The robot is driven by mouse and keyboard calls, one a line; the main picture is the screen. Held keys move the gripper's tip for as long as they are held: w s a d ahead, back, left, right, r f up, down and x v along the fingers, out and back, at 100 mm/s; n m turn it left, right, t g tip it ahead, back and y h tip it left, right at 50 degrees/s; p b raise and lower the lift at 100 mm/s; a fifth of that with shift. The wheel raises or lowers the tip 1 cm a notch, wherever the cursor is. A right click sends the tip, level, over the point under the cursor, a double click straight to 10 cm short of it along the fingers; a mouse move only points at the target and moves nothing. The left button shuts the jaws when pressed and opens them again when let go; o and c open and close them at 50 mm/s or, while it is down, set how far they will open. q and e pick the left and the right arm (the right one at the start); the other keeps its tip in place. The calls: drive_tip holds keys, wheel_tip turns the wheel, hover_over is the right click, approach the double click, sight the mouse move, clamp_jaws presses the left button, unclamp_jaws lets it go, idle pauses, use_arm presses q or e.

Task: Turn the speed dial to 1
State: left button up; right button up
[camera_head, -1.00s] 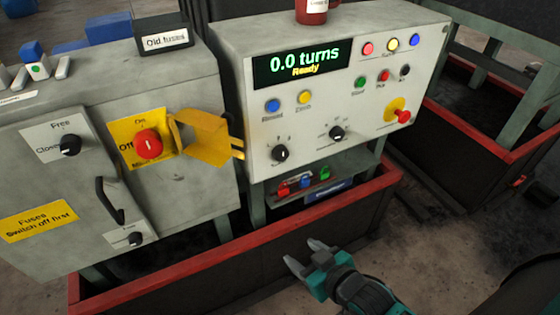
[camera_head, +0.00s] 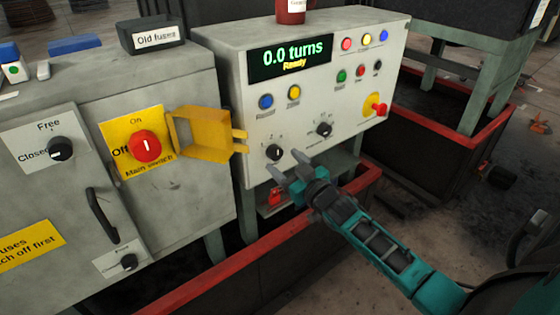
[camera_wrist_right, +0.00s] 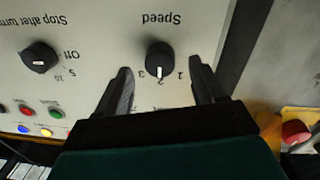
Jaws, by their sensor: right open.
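The black speed dial (camera_head: 274,152) is the left of two round knobs low on the grey control panel (camera_head: 400,60). In the right wrist view the panel appears upside down, and the speed dial (camera_wrist_right: 159,58) has its white mark pointing toward my gripper, between the printed 1 and 3. My right gripper (camera_head: 288,165) is open and empty, just in front of and below the dial. In the wrist view its two fingers lie either side of the dial's line; contact cannot be seen. My left gripper is not in view.
The stop-after-turns knob (camera_head: 324,129) is close beside the dial. A yellow hinged cover (camera_head: 203,133) sticks out at left, by the red main switch (camera_head: 145,147). A red emergency button (camera_head: 376,109) is at right. The display (camera_head: 290,58) reads 0.0 turns, Ready.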

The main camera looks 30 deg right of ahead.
sight(275, 153)
drive_tip(key=shift+w, duration=1.5)
drive_tip(key=shift+c, duration=0.5)
drive_tip(key=c, duration=1)
drive_tip(key=shift+o, duration=0.2)
